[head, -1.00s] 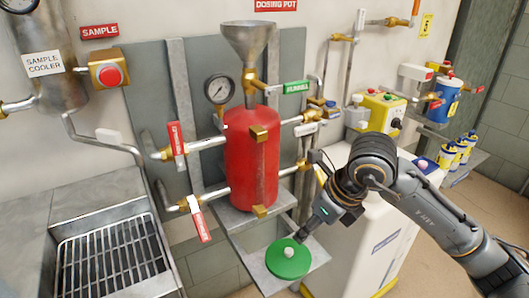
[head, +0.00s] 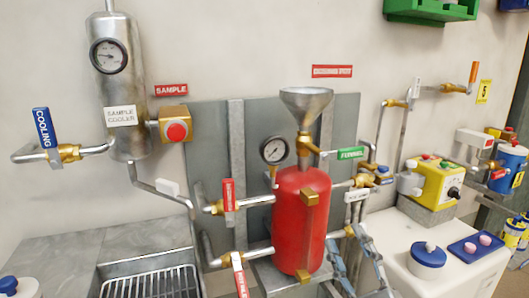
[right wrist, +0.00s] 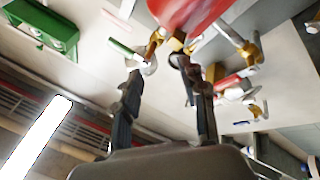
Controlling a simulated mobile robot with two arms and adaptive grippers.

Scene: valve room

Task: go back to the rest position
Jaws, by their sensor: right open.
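My right gripper (head: 348,236) shows at the bottom of the head view, fingers pointing up, just right of the red dosing pot (head: 301,222). In the right wrist view its two fingers (right wrist: 161,76) stand apart with nothing between them. The pot's red underside (right wrist: 187,12) and brass fittings show beyond the fingertips. I cannot tell the exact gap between the fingers and the pot's pipework. My left gripper is not in view.
Valve handles and pipes flank the pot, with the steel funnel (head: 305,101) on top. A white cabinet (head: 445,272) at right bears a blue-lidded tub (head: 428,255) and a blue tray (head: 477,246). The sink (head: 150,280) is at lower left.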

